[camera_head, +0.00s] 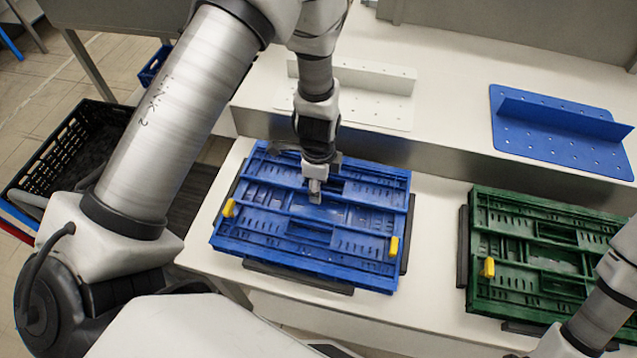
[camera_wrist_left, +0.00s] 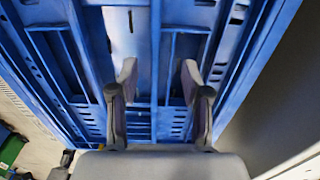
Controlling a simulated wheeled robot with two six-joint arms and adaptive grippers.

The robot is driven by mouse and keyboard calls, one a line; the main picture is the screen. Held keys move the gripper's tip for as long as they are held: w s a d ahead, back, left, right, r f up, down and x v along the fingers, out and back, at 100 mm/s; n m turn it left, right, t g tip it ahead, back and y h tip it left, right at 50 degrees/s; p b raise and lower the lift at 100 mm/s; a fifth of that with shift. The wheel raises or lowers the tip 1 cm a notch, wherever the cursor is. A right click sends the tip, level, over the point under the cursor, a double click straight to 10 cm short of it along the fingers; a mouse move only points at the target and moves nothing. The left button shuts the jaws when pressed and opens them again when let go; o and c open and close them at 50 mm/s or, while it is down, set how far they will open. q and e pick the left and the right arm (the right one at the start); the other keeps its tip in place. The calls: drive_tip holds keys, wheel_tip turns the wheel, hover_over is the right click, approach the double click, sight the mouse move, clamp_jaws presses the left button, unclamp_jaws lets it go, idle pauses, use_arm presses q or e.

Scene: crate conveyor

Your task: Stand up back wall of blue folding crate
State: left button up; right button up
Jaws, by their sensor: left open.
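The blue folding crate (camera_head: 270,240) lies folded flat in a dark holder on the white table, with yellow latches (camera_head: 229,208) at its left and right ends. Its walls lie down, the back wall (camera_head: 375,186) among them. My left gripper (camera_head: 315,192) points down over the middle of the crate, towards its back half. In the left wrist view the gripper (camera_wrist_left: 158,80) is open, its two fingers apart over the blue crate panels (camera_wrist_left: 60,60). Whether the fingertips touch the crate I cannot tell. My right gripper is out of view; only part of that arm shows at the lower right.
A green folding crate (camera_head: 515,290) lies folded to the right. Behind, a white perforated bracket (camera_head: 375,108) and a blue one (camera_head: 560,150) stand on a raised ledge. A black crate (camera_head: 50,160) stands at the left. Bare table separates the blue and green crates.

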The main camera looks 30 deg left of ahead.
use_arm(q)
drive_tip(key=shift+w+f, duration=0.15)
drive_tip(key=shift+f, duration=0.1)
drive_tip(key=shift+c, duration=0.4)
clamp_jaws()
drive_tip(key=shift+r, duration=0.15)
